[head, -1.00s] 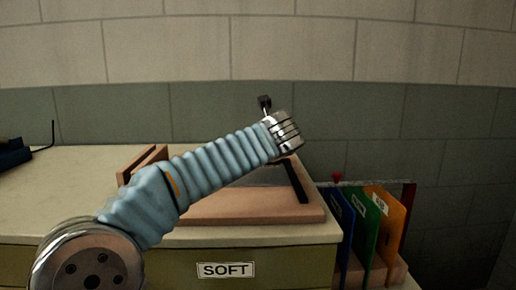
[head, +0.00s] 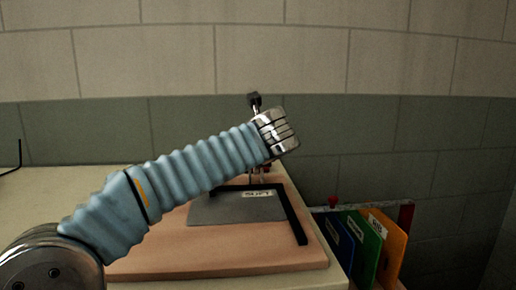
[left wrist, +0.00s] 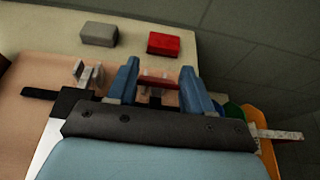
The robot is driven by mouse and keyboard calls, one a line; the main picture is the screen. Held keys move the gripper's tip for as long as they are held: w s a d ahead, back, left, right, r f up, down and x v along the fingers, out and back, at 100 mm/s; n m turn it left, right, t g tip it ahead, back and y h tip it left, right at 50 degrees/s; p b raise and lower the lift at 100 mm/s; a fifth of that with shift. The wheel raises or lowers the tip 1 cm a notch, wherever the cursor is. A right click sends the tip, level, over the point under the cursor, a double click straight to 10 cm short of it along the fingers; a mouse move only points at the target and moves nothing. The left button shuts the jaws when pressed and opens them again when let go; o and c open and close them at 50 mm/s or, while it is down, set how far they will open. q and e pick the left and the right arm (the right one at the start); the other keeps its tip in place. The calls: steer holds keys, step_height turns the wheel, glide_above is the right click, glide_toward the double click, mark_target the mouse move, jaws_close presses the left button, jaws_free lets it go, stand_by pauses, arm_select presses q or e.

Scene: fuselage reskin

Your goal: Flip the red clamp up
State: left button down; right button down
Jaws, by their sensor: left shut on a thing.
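The red clamp shows in the left wrist view as a red bar (left wrist: 158,84) between the two blue fingers of my left gripper (left wrist: 162,78). The fingers stand apart on either side of the bar, and my gripper is shut on it. In the head view the gripper is mostly hidden behind my wrist, above the back edge of a wooden board (head: 220,262). A grey sheet (head: 215,209) with a label and a black corner frame (head: 296,224) lie on the board. A metal clamp (left wrist: 88,75) stands left of my gripper in the left wrist view. My right gripper is not in view.
A grey block (left wrist: 99,34) and a red block (left wrist: 164,43) lie on the table beyond my gripper. Blue, green (head: 363,245) and orange (head: 391,250) folders stand in a rack right of the table. A tiled wall (head: 400,140) rises behind.

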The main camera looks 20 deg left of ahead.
arm_select(q)
steer(key=shift+w+a+r, duration=0.1)
steer(key=shift+a+r, duration=0.1)
steer(key=shift+r, duration=0.25)
steer(key=c, duration=0.9)
jaws_free()
steer(key=o, duration=0.5)
steer(key=shift+w+f, duration=0.15)
steer(key=shift+f, duration=0.05)
steer(key=shift+c, duration=0.2)
steer(key=shift+d, duration=0.15)
steer(key=b+v, duration=0.1)
steer(key=v, duration=1.2)
steer(key=shift+s, duration=0.4)
steer(key=shift+d, duration=0.1)
